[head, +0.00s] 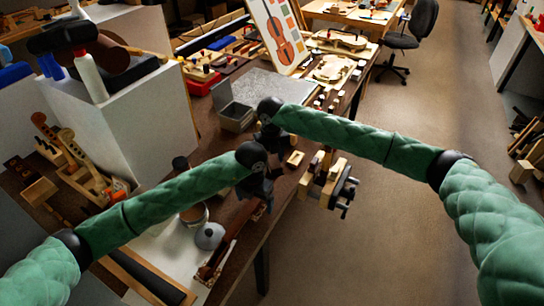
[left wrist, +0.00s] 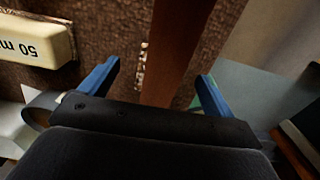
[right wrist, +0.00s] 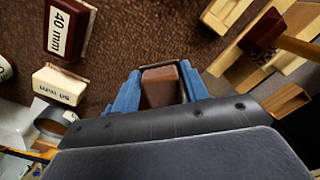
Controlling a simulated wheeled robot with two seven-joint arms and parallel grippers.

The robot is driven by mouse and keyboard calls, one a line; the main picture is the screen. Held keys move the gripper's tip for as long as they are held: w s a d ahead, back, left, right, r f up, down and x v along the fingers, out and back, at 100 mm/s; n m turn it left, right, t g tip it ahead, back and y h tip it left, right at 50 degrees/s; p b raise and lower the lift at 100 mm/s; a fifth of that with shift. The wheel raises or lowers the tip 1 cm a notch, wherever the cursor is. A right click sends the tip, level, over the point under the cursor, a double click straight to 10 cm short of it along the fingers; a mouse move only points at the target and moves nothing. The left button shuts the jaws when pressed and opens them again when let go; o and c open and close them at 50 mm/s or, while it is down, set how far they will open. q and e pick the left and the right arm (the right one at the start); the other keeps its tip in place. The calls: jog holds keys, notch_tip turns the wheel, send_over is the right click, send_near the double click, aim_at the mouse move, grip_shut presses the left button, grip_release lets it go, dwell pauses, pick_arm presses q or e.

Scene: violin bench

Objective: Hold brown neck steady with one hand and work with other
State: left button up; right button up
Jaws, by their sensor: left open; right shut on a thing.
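The brown neck (head: 226,244) lies along the front edge of the bench. In the left wrist view the neck (left wrist: 178,45) runs between the fingers of my left gripper (left wrist: 155,85). These fingers are apart, with a gap on both sides of the neck. In the head view my left gripper (head: 258,195) is over the neck's far end. My right gripper (right wrist: 158,90) is shut on a reddish-brown block (right wrist: 160,84), above the dark bench top. In the head view my right gripper (head: 268,140) is just beyond the left one, and its block is hidden there.
Labelled blocks lie nearby: a dark red one marked 40 mm (right wrist: 69,28) and a cream one marked 50 mm (right wrist: 62,86). A wooden vise (head: 328,182) sits at the bench edge. A grey bin (head: 235,114) and a round grey-topped container (head: 210,236) stand close by.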

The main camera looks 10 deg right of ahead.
jog(key=shift+f, duration=0.2)
jog(key=shift+s+a, duration=0.1)
